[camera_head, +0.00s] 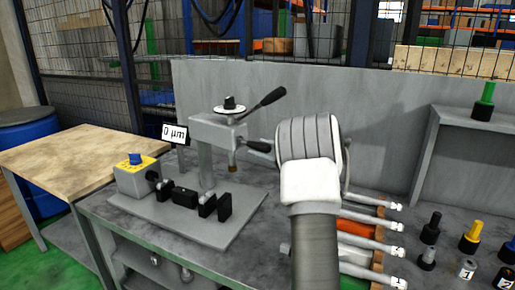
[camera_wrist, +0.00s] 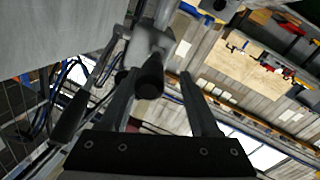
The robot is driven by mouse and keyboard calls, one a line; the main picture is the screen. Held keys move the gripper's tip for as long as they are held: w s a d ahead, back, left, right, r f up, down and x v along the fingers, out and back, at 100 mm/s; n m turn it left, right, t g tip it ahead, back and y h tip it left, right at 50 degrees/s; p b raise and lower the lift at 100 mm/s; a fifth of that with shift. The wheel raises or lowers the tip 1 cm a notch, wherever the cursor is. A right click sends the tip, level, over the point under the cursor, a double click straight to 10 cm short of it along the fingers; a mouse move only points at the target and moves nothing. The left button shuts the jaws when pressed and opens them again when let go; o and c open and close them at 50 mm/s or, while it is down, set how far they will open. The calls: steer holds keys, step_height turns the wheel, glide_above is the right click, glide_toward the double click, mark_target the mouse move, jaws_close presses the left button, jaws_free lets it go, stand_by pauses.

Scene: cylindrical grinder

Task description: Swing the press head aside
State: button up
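The press head (camera_head: 218,131) is a grey block on an upright column (camera_head: 205,167), with a round top dial (camera_head: 229,109). A long black-handled lever (camera_head: 267,98) points up right from it; a shorter black grip (camera_head: 259,146) points right toward my wrist. In the wrist view, a black knob end (camera_wrist: 149,80) shows between the fingers of my gripper (camera_wrist: 156,78), which stand apart. I cannot tell whether they touch it. A black handle (camera_wrist: 68,117) lies left of the fingers. In the head view my white wrist hides the fingers.
The press stands on a grey plate with dark blocks (camera_head: 184,197) and a yellow-topped control box (camera_head: 137,176). A "0 µm" sign (camera_head: 175,133) stands behind. A wooden table (camera_head: 70,158) is left; a grey panel (camera_head: 380,110) stands behind.

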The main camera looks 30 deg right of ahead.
steer(key=v, duration=1.5)
steer(key=shift+s+d+p, duration=0.2)
steer(key=shift+s+p, duration=0.1)
steer(key=shift+r, duration=0.1)
